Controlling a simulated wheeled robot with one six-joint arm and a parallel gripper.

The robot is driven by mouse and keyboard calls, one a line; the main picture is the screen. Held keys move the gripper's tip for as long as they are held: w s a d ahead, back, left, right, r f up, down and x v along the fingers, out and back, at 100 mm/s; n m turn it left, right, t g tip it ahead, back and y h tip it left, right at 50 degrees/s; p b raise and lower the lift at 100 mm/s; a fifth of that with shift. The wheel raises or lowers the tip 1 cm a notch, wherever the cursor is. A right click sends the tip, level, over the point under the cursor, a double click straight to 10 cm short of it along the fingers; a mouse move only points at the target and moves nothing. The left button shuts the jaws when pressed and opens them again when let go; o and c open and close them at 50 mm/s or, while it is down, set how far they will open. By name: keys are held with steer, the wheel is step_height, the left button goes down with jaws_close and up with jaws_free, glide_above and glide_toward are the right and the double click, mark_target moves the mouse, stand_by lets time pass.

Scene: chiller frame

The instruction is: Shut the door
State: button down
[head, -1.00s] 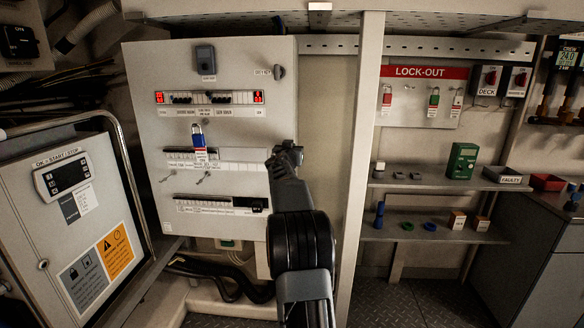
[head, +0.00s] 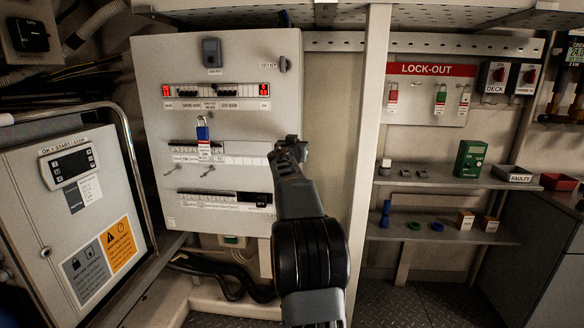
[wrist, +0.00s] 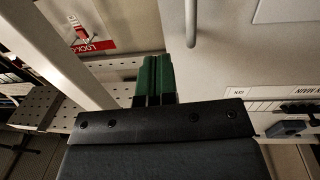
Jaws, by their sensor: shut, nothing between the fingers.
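Two flat fronts could be the door. One is the grey cabinet front (head: 75,215) at the left, with a controller display and warning labels. The other is the pale breaker panel (head: 222,125) in the middle, with several switches and a blue padlock (head: 202,130). I cannot tell which is the door or how far it stands open. My gripper (head: 287,150) is by the panel's right edge; I cannot tell whether it touches. In the wrist view its green fingers (wrist: 153,78) are together and empty, beside a pale rod (wrist: 191,22) on a pale surface.
A white post (head: 366,160) stands right of my arm. Beyond it are the lock-out board (head: 425,110) and a shelf (head: 440,179) with small items. A bent metal rail (head: 128,150) runs around the left cabinet. Black hoses (head: 225,285) lie below the panel.

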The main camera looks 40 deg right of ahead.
steer(key=s+a+f+n+g+y+p, duration=0.1)
steer(key=s+a+y+p, duration=0.4)
steer(key=a, duration=0.9)
steer(key=s+a+f+n+g+y+p, duration=0.1)
steer(key=s+a+n+g+y+p, duration=0.2)
steer(key=s+a+p, duration=0.7)
steer(key=s+a+f+n+g+y+p, duration=0.1)
steer(key=s+a+n+y+p, duration=0.6)
steer(key=a, duration=1.1)
steer(key=s+g+p, duration=0.1)
steer(key=s, duration=0.2)
steer(key=shift+s+a+g, duration=0.4)
